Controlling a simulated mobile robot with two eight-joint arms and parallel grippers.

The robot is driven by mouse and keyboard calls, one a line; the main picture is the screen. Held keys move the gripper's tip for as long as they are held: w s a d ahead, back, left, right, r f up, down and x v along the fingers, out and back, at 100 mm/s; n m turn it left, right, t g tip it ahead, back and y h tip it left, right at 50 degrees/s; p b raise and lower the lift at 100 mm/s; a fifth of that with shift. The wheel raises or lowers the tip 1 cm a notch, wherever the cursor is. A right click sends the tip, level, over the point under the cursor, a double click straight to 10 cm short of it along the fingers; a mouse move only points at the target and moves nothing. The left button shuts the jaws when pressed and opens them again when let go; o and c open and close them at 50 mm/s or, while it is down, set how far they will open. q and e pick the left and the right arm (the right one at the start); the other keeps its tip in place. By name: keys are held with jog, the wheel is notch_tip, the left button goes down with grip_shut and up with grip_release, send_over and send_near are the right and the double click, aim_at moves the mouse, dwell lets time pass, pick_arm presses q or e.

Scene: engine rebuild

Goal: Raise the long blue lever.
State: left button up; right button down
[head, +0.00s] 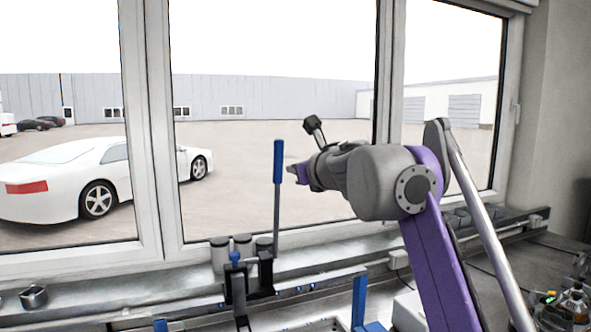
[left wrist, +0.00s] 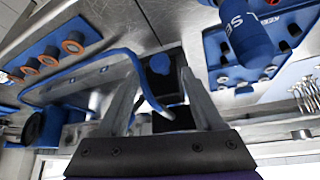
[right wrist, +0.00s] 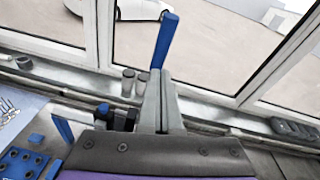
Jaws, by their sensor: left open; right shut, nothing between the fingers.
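The long blue lever (head: 278,162) stands upright on a dark base at the sill; its blue handle is on top of a thin grey rod. My right gripper (head: 297,173) is shut and empty, just right of the handle in the head view. In the right wrist view the blue handle (right wrist: 165,38) rises beyond the closed fingertips (right wrist: 161,76); whether they touch it I cannot tell. My left gripper (left wrist: 158,72) is open in the left wrist view, with a round blue knob (left wrist: 160,64) showing between its fingers. The left gripper does not show in the head view.
Grey cylinders (head: 220,252) stand just left of the lever's base. A metal cup (head: 34,297) sits on the sill at left. The window frame (head: 156,130) is behind. In the left wrist view, a blue holder with orange-ringed pieces (left wrist: 72,45) lies at upper left.

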jog(key=v, duration=0.9)
jog(key=s+d+f+m+h+b, duration=0.1)
jog(key=s+d+f+m+h, duration=0.3)
jog(key=d+f+m, duration=0.7)
jog(key=s+d+f+m+h, duration=0.2)
jog(key=d+f+m+h, duration=0.25)
jog(key=f+m, duration=0.65)
pick_arm(q)
jog(key=shift+s+f, duration=0.5)
jog(key=shift+f, duration=0.25)
pick_arm(e)
jog(key=s+a+f+m+g+y, duration=0.1)
jog(key=s+f+m+g, duration=0.2)
jog(key=s+f+m, duration=0.3)
jog(key=s+a+f+m+g, duration=0.1)
jog(key=s+f+m+g, duration=0.2)
jog(key=f, duration=1.4)
jog(key=s+a+f+m+g+y, duration=0.1)
jog(key=s+a+f+m+g, duration=0.1)
jog(key=s+f+m, duration=0.9)
jog(key=shift+s+g+y, duration=0.35)
jog(key=shift+s+g, duration=0.05)
jog(key=shift+s, duration=0.65)
